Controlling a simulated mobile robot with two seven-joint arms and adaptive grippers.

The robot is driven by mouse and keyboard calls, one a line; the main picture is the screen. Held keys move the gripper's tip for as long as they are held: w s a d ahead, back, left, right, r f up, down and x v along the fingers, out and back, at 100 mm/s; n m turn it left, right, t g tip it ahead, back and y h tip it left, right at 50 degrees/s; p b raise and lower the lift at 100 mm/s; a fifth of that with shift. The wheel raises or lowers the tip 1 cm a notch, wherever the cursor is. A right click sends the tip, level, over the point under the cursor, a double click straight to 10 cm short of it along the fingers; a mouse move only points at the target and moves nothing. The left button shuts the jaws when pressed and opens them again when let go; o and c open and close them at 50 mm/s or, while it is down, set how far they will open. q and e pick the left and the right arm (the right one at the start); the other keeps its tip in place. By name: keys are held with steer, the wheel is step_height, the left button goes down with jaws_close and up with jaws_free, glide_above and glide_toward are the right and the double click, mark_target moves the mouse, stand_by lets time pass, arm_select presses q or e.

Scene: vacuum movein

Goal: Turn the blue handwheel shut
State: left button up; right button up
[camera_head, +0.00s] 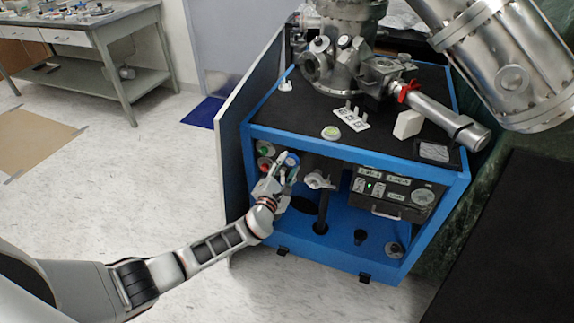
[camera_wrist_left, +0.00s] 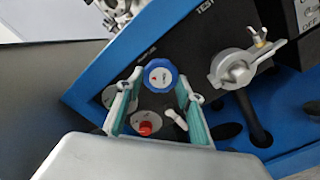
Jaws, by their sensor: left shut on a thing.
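The blue handwheel (camera_head: 292,159) with a pale round centre is on the dark front panel of the blue-framed cabinet. In the left wrist view the blue handwheel (camera_wrist_left: 160,76) sits between my two fingertips. My left gripper (camera_head: 283,166) reaches in from the left and is shut on the wheel, with one finger at each side of its rim. The teal finger pads show in the left wrist view, where my left gripper (camera_wrist_left: 160,84) faces the panel. Part of the wheel is hidden by the fingers in the head view. My right gripper is not in view.
A red knob (camera_wrist_left: 145,128) lies close below the wheel in the wrist view. A silver valve handle (camera_wrist_left: 234,70) is to the right. The cabinet's open side panel (camera_head: 245,125) stands left of my gripper. A control box (camera_head: 390,193) sits farther right.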

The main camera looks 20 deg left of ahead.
arm_select(q)
steer(key=m, duration=0.1)
steer(key=m+p, duration=0.1)
steer(key=m, duration=0.1)
steer(key=shift+r+m+p, duration=0.25)
steer(key=shift+m+p, duration=0.05)
steer(key=shift+m, duration=0.1)
steer(key=m+p, duration=0.1)
steer(key=m, duration=0.3)
steer(key=shift+a+p, duration=0.1)
steer(key=shift+p, duration=0.2)
steer(key=shift+f+m+p, duration=0.1)
steer(key=shift+m+p, duration=0.2)
steer(key=shift+m, duration=0.6)
steer(key=o, duration=1.1)
